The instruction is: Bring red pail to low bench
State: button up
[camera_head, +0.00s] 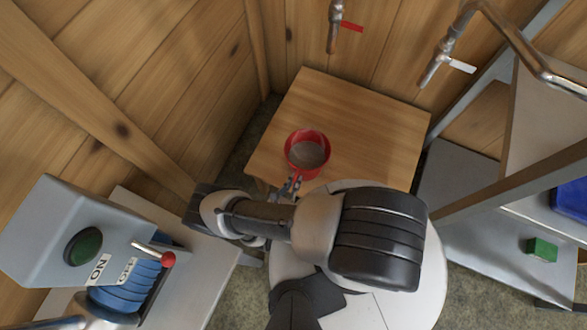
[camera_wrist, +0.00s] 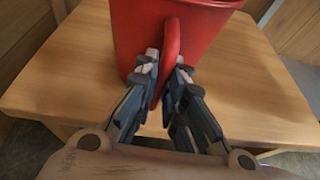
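The red pail (camera_head: 290,147) is upright at the front part of the low wooden bench (camera_head: 370,115), with a brownish surface visible inside it. In the wrist view, the pail (camera_wrist: 205,30) fills the upper middle, its loop handle (camera_wrist: 171,45) facing me. My gripper (camera_wrist: 168,72) has one finger on each side of this handle, close against it, and looks closed on it. In the head view my gripper (camera_head: 290,186) is partly hidden by my arm. The pail's base appears at the bench top (camera_wrist: 75,75); whether it rests there or hangs just above is unclear.
A tap with a red handle (camera_head: 350,28) and one with a white handle (camera_head: 461,66) are on the wall behind. A grey control box (camera_head: 60,225) stands left. A metal shelf frame (camera_head: 500,190) with a green block (camera_head: 541,249) stands right. The bench's back is clear.

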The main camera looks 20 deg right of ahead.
jog(key=o, duration=0.5)
jog(key=shift+f, duration=0.1)
